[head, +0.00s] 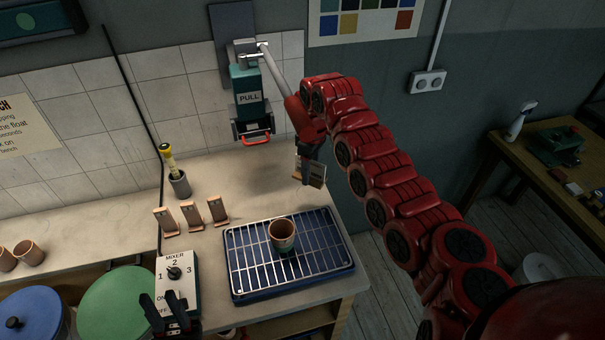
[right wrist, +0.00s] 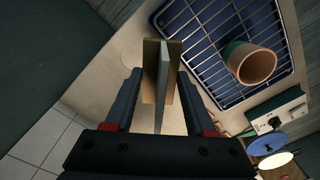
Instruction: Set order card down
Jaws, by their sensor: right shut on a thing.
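The order card (head: 316,173) is a thin, pale upright piece with a brown wooden part, at the right end of the counter behind the blue rack. My right gripper (head: 308,158) is shut on it from above. In the right wrist view, the order card (right wrist: 161,88) stands on edge between the two dark fingers of my right gripper (right wrist: 160,105). I cannot tell whether its lower edge touches the counter. My left gripper (head: 165,304) is at the lower left, in front of the mixer box, with its fingers apart and empty.
A terracotta cup with a green base (head: 282,235) stands on the wire rack in a blue tray (head: 240,295). Several small wooden stands (head: 191,215) are left of it. A teal dispenser (head: 248,88) hangs on the wall. The mixer box (head: 177,270) is at the front.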

